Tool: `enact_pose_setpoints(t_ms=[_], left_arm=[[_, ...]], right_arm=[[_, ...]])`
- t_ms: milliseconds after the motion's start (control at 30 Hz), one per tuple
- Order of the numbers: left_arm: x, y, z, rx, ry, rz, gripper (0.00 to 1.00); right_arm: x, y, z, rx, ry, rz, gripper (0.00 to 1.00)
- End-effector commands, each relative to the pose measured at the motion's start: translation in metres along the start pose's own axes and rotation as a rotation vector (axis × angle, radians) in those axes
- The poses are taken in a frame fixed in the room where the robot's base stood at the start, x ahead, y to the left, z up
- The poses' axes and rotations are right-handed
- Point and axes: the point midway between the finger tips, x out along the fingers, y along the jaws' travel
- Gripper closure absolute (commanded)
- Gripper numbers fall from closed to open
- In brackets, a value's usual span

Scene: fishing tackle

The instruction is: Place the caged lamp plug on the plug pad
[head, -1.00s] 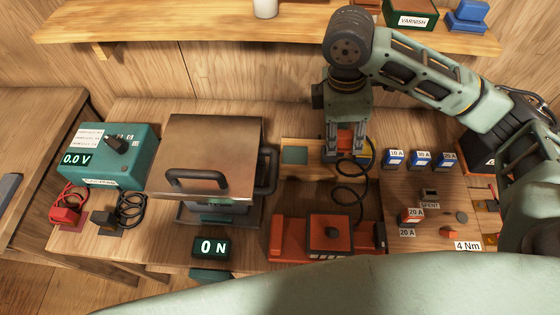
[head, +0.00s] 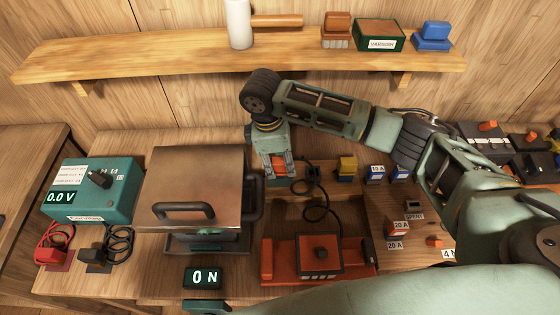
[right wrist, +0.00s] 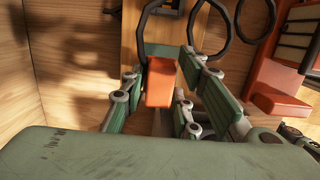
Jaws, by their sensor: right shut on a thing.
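My right gripper (head: 278,174) is shut on an orange-red block, which I take to be the caged lamp plug (right wrist: 160,82). In the right wrist view the block is between the fingers. The plug pad, a teal square (right wrist: 162,50), lies just beyond the block there. In the head view the gripper is over the pad and mostly hides it. I cannot tell whether the plug touches the pad. A black cable (head: 318,213) loops beside the gripper. My left gripper is not in view.
A steel-lidded box (head: 195,185) with black handles stands close left of my gripper. A red device (head: 320,255) is in front, fuse blocks (head: 375,173) are to the right. A shelf (head: 270,65) runs behind. A teal meter (head: 95,190) stands at far left.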

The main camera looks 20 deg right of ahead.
Motion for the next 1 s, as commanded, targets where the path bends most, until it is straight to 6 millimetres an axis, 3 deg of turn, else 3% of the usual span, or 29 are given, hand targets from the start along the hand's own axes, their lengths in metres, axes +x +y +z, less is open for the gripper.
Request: enact_pose_setpoints(t_ms=[467,500,600,700,1000], left_arm=[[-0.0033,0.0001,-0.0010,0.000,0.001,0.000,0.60],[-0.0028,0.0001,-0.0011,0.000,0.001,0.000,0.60],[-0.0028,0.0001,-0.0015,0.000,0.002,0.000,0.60],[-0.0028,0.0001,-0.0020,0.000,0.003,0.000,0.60],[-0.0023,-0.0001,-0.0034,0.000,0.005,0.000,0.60]], right_arm=[[0.0116,0.0001,-0.0018,0.000,0.001,0.001,0.99],[0.0115,0.0002,-0.0017,0.000,0.001,0.002,0.68],[0.0115,0.0002,-0.0016,0.000,0.001,0.002,0.59],[0.0114,0.0002,-0.0016,0.000,0.001,0.002,0.52],[0.0098,0.0005,-0.0014,0.000,0.001,0.003,0.52]])
